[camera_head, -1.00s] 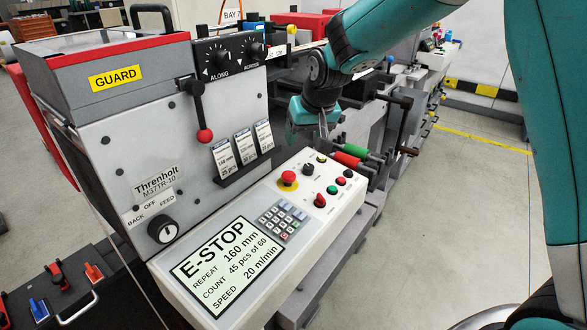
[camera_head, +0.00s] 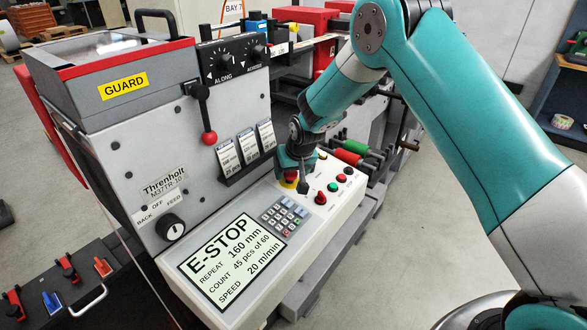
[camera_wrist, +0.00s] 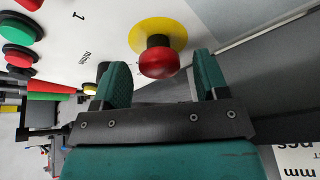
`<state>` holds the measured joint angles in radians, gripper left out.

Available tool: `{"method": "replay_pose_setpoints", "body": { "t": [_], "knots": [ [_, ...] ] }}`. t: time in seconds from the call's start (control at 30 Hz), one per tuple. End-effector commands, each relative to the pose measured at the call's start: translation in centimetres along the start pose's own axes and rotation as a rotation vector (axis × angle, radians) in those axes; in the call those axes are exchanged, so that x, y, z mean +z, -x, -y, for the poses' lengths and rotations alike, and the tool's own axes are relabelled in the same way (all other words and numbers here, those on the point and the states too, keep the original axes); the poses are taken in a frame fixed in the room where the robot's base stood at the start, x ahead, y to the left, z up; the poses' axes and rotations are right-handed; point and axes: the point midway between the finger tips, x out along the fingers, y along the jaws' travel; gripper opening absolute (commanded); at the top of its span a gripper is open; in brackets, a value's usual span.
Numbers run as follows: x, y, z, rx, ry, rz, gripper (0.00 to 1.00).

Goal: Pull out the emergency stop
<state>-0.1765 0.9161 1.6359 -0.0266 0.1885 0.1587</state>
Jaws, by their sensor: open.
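The emergency stop is a red mushroom button (camera_wrist: 158,62) on a yellow disc (camera_wrist: 152,34) in the wrist view. In the head view my gripper mostly hides it, and a bit of yellow and red (camera_head: 291,177) shows beside the fingers. My gripper (camera_wrist: 160,78) is open, its two green-padded fingers on either side of the button's cap, nothing between them touching visibly. In the head view my gripper (camera_head: 297,181) is at the upper part of the control panel. The display (camera_head: 232,259) reads E-STOP.
Other buttons (camera_head: 333,187) and a red knob (camera_head: 321,198) sit close to the right of my gripper. A keypad (camera_head: 284,218) lies below. Label cards (camera_head: 246,147) and a red-knobbed lever (camera_head: 209,138) stand at the left. Rollers (camera_head: 348,155) lie behind.

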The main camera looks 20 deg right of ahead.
Motion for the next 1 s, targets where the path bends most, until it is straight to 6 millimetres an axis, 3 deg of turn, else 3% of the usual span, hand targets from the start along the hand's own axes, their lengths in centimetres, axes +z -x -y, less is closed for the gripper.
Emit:
{"method": "replay_pose_setpoints", "body": {
  "t": [0.13,0.4,0.43,0.83,0.87,0.97,1.0],
  "knots": [
    [0.0,0.0,0.0,0.000,0.000,0.000,0.65],
    [0.0,0.0,-0.1,0.000,-0.001,0.001,0.03],
    [0.0,0.0,-0.1,0.000,-0.001,0.001,0.00],
    [-0.3,1.3,-0.1,0.000,-0.001,0.001,0.00],
    [-0.3,1.3,-0.1,0.000,-0.001,0.001,0.43],
    [-0.3,1.3,-0.1,0.000,-0.001,0.000,0.66],
    [-0.3,1.3,-0.1,0.000,-0.001,0.000,0.67]
  ]
}}
